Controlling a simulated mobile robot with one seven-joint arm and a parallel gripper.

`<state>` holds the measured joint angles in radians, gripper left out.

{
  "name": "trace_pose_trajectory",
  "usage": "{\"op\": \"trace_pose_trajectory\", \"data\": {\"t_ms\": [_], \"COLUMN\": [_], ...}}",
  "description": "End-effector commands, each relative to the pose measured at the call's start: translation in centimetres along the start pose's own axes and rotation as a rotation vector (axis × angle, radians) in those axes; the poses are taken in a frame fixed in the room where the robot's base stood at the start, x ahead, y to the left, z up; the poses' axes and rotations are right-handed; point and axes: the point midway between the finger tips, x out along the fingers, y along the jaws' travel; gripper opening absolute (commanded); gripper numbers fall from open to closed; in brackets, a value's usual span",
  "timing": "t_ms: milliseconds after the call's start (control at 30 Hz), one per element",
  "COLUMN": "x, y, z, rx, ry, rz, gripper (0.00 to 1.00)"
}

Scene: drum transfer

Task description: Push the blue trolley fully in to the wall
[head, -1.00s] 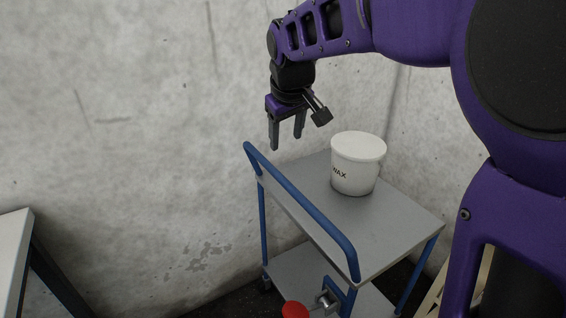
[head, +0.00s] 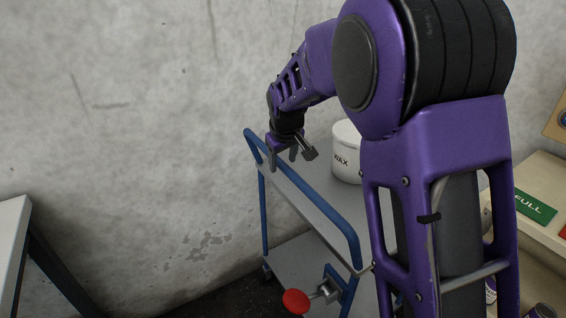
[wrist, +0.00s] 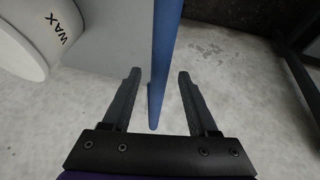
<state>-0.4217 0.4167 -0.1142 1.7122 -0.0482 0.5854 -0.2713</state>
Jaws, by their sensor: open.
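The blue trolley (head: 264,212) stands beside the concrete wall, with grey shelves and a blue push handle (head: 322,211) along its near left side. A white WAX tub (head: 344,160) sits on its top shelf, partly hidden by my arm. My gripper (head: 284,160) is low at the far end of the handle. In the wrist view, the blue handle bar (wrist: 164,50) runs between the two spread fingers of my gripper (wrist: 160,74). The jaws are open, one finger on each side of the bar. Whether either finger touches it I cannot tell.
A red knob (head: 295,301) on a metal fitting sits low at the trolley's near end. A pale table (head: 12,245) stands at the left. A bench (head: 540,180) with a green FULL sign (head: 534,206) is at the right. Dark floor lies between table and trolley.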

Motion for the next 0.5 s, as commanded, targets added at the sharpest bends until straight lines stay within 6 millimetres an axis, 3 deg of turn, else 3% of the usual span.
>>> {"op": "trace_pose_trajectory", "data": {"t_ms": [367, 400, 500], "x": [0.80, 0.80, 0.79], "y": [0.03, 0.03, 0.03], "z": [-0.02, -0.02, -0.02], "rx": [0.000, 0.000, 0.000], "ry": [0.001, 0.001, 0.001], "rz": [0.001, 0.001, 0.000], "gripper": [0.59, 0.58, 0.40]}}
